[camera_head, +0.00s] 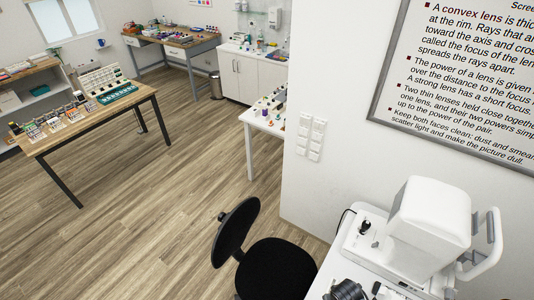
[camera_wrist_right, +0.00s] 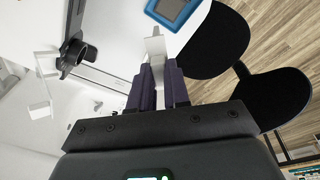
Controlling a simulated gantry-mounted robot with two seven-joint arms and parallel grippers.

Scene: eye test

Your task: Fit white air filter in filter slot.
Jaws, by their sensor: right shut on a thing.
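In the right wrist view my right gripper (camera_wrist_right: 159,72) is shut on a small, thin white piece, which looks like the white air filter (camera_wrist_right: 156,47). The piece sticks out past the dark fingertips, and its lower part is hidden between them. It is held over or near a white table; I cannot tell its height. The filter slot cannot be made out in either view. A white instrument (camera_head: 430,220) stands on the white table at the lower right of the head view. My left gripper is not in view.
A blue-framed device (camera_wrist_right: 176,10) lies just beyond the fingertips. A black round part on a stand (camera_wrist_right: 76,57) is to the left. A black chair (camera_head: 272,268) stands by the table. A wall with a lens poster (camera_head: 455,75) rises behind the instrument.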

